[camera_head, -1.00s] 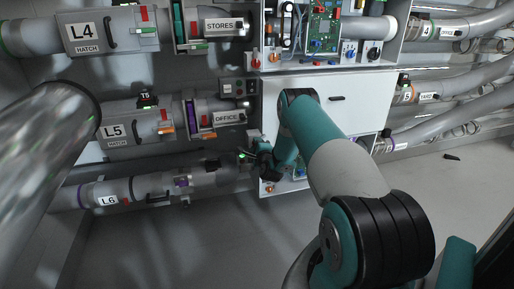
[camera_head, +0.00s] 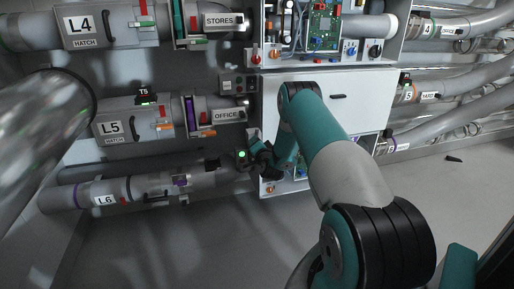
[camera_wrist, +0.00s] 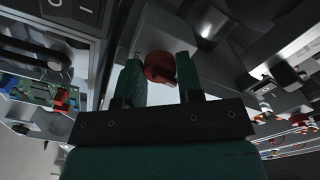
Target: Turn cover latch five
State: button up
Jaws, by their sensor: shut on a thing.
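In the wrist view a red round knob (camera_wrist: 160,66) sits between the two teal fingers of my gripper (camera_wrist: 160,72), which is shut on it. I cannot tell from these views whether this knob is cover latch five. In the head view my gripper (camera_head: 250,158) is at the lower left edge of the white cover (camera_head: 355,113) in the middle row, just below the OFFICE tube. The fingertips and the knob are hidden there by the wrist. The cover looks closed and has a small dark handle (camera_head: 337,97).
Tube L5 (camera_head: 125,125) runs left of the cover. Tube L6 (camera_head: 135,187) passes below, its right end close to my wrist. Above the cover is an open box with a green circuit board (camera_head: 323,22) and a red knob (camera_head: 256,58).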

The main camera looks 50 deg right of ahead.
jog(key=shift+f+n+b, duration=0.15)
jog(key=shift+n+b, duration=0.15)
jog(key=shift+n, duration=0.4)
jog(key=o, duration=0.9)
jog(key=shift+s, duration=0.1)
